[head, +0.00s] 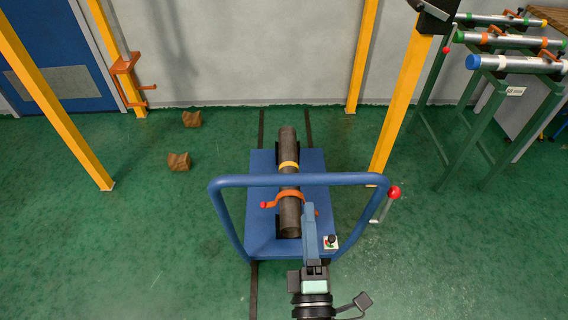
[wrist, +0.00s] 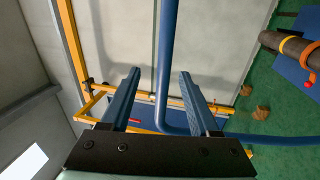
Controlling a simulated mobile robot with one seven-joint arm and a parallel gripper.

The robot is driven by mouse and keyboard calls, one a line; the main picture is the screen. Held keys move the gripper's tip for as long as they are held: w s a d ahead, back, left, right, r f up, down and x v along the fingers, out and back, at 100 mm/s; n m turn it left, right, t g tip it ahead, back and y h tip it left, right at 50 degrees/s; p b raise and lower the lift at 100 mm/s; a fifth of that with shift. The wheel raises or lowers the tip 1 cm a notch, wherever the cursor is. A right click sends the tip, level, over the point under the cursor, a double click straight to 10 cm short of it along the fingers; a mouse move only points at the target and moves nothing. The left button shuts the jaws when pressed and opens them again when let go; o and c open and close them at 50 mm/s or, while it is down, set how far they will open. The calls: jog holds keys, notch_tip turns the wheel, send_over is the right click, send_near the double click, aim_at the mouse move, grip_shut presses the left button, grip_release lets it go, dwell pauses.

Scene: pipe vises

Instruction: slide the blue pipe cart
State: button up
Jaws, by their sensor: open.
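The blue pipe cart (head: 262,225) stands on the green floor over dark floor rails (head: 254,285). It carries a dark pipe (head: 288,150) with a yellow band, held by an orange clamp (head: 270,201). Its blue tubular handle (head: 235,181) arches across the near side. My gripper (head: 309,208) shows near the handle's middle, its fingers pointing away from me. In the wrist view my gripper (wrist: 160,74) is open and empty, and the handle (wrist: 169,40) runs in line with the gap between the fingers. Whether it lies inside the gap or beyond the tips, I cannot tell.
A red-knobbed lever (head: 393,193) sits at the handle's right. Yellow posts (head: 398,105) stand on both sides. Two brown blocks (head: 179,161) lie at left on the floor. A green rack (head: 487,135) with several pipes is at right. The grey wall (head: 250,50) closes the back.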

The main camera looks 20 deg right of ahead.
jog(key=f+x, duration=0.1)
jog(key=x, duration=1.1)
jog(key=shift+w+d+p, duration=0.2)
jog(key=shift+w+p, duration=0.1)
jog(key=shift+p, duration=0.15)
jog(key=shift+r, duration=0.1)
jog(key=shift+c, duration=0.2)
grip_shut()
dwell(0.6)
